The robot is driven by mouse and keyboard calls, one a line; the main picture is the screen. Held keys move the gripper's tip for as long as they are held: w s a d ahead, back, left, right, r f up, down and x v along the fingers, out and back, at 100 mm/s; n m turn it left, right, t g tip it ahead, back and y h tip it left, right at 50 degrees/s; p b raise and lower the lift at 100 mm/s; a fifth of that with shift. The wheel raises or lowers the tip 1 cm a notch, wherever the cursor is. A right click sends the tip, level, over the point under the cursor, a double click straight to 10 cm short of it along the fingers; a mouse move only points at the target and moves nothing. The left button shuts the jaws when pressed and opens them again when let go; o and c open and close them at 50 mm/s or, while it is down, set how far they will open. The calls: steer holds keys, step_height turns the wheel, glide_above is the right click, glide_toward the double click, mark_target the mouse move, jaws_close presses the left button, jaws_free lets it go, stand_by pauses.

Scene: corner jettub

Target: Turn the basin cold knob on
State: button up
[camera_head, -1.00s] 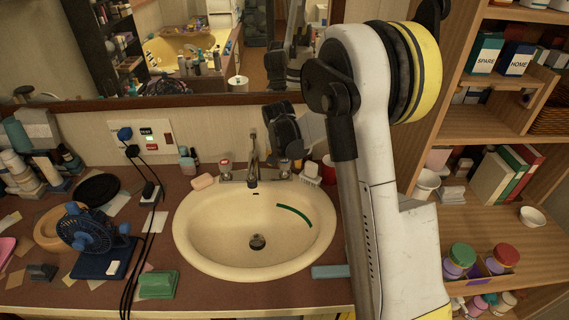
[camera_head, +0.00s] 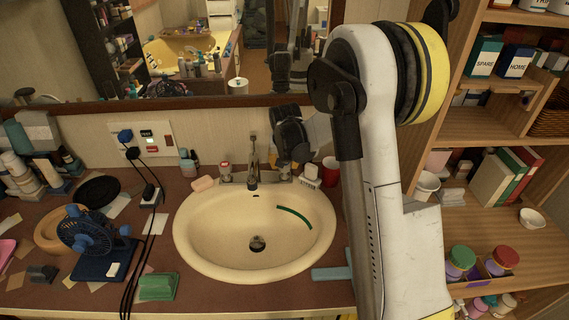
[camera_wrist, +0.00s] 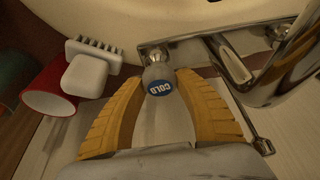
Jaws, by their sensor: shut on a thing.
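The basin cold knob (camera_wrist: 157,76) is a small metal knob with a blue cap marked COLD. It sits at the end of the chrome faucet base in the wrist view. My gripper (camera_wrist: 161,78) has its two ridged yellow fingers on either side of the knob, shut on it. In the head view my dark wrist (camera_head: 293,138) is above the right side of the faucet (camera_head: 253,165), and the fingers are hard to make out there. The red-capped knob (camera_head: 225,171) stands on the faucet's left side.
The cream basin (camera_head: 205,240) lies in front of the faucet. A white brush (camera_wrist: 86,70) and a red cup (camera_wrist: 50,90) are close beside my gripper. Soap (camera_head: 203,184) lies left of the faucet. A wooden shelf (camera_head: 490,205) stands to the right.

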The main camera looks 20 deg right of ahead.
steer(key=n+y, duration=0.1)
steer(key=n, duration=0.2)
steer(key=n+y, duration=0.1)
steer(key=n, duration=0.2)
steer(key=shift+n+y, duration=0.3)
steer(key=shift+n, duration=0.1)
stand_by(0.4)
steer(key=o, duration=1.2)
steer(key=v, duration=1.2)
steer(key=shift+s, duration=0.15)
steer(key=shift+f, duration=0.1)
